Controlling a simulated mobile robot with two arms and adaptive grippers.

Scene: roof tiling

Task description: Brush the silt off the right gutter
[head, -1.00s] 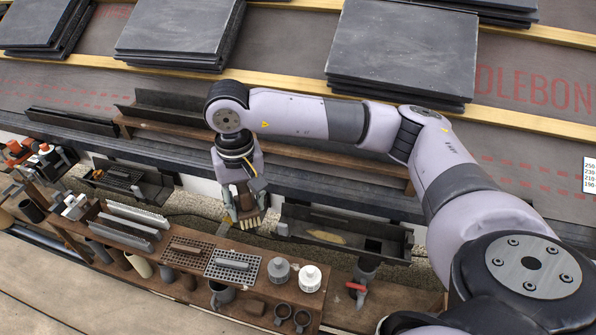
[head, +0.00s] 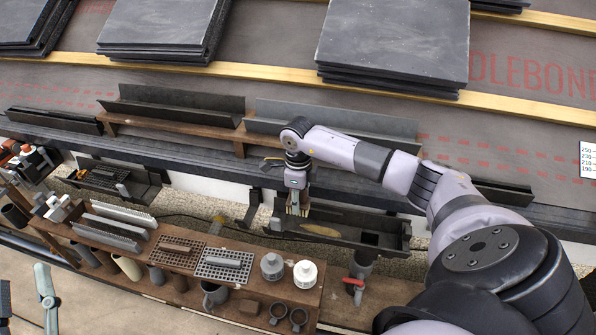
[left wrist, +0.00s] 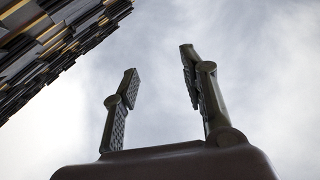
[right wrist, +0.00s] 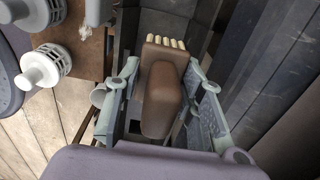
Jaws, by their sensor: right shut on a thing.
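The right gutter (head: 388,246) is a dark trough behind the bench, with a patch of tan silt (head: 321,230) in its left part and a dark square opening toward its right end. My right gripper (head: 296,198) is over the gutter's left end, pointing down. It is shut on a brush; in the right wrist view the brush (right wrist: 160,100) has a brown handle between the fingers and pale bristles at the far end. I cannot tell whether the bristles touch the gutter. My left gripper (left wrist: 158,85) is open and empty against the sky.
The left gutter (head: 100,178) hangs further left. Loose gutter lengths (head: 335,119) and slate stacks (head: 395,45) lie on the roof behind.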

